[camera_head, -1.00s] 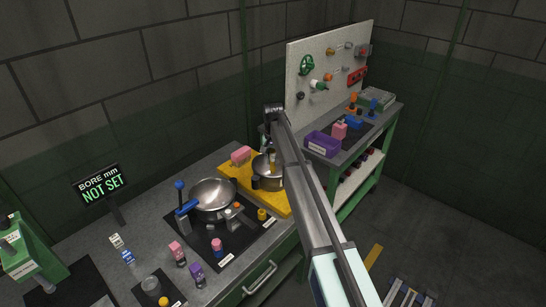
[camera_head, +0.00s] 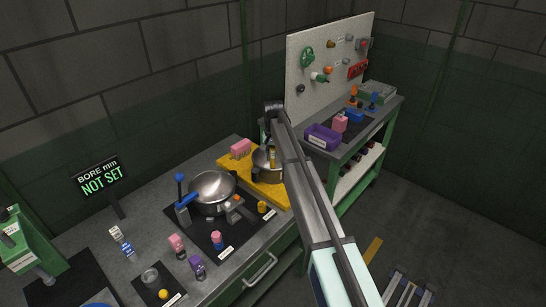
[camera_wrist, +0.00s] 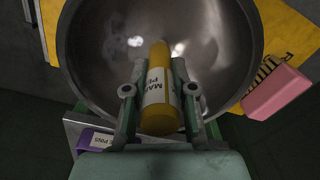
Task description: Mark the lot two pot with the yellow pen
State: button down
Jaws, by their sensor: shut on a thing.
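My gripper (camera_wrist: 157,97) is shut on the yellow pen (camera_wrist: 155,85), whose white label is partly readable. It holds the pen over the open mouth of a steel pot (camera_wrist: 95,60). In the head view this pot (camera_head: 260,162) stands on the yellow board (camera_head: 270,191), with the yellow pen (camera_head: 272,154) showing at its mouth and my arm covering its right side. I cannot tell whether the pen touches the pot. I cannot read a lot mark on either pot.
A pink block (camera_head: 241,147) lies on the yellow board behind the pot, close to the rim in the wrist view (camera_wrist: 280,92). A purple bin (camera_head: 323,137) is on the right bench below a pegboard (camera_head: 325,45). Several small coloured pieces stand on the left bench.

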jog(key=shift+f, duration=0.65)
dwell(1.7)
jog(key=shift+r, duration=0.15)
jog(key=shift+r+p, duration=2.85)
jog(key=shift+r, duration=5.05)
jog(key=shift+s+n, duration=0.15)
jog(key=shift+n, duration=0.25)
jog(key=s+d+f+n+b, duration=0.1)
jog(key=s+d+f+b, duration=0.4)
jog(key=s+d, duration=0.8)
jog(key=s+d+f+n+b, duration=0.1)
jog(key=s+d+f+b, duration=0.4)
jog(key=s+d+f, duration=0.4)
jog(key=s+d, duration=0.4)
jog(key=s, duration=0.4)
jog(key=shift+s+d, duration=0.15)
